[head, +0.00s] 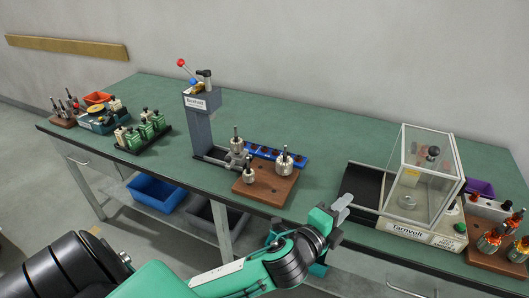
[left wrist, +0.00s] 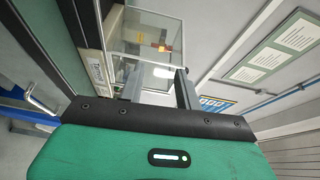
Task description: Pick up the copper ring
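I cannot pick out a copper ring for certain. A yellowish round disc (head: 95,111) lies on a blue fixture at the far left of the bench. A small grey ring-like part (head: 407,202) sits inside the clear case. My left gripper (head: 341,206) is just in front of the bench's front edge, left of the Tarnvolt machine (head: 420,233). In the left wrist view its two fingers (left wrist: 158,86) stand apart with nothing between them, and the clear case (left wrist: 150,38) is beyond. My right gripper is not in view.
The green bench (head: 310,115) has free room at the back. A grey press (head: 198,122) and a brown block with metal parts (head: 265,190) stand mid-bench. Copper-wound parts (head: 490,241) stand in a wooden holder at right. A blue bin (head: 155,192) is below.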

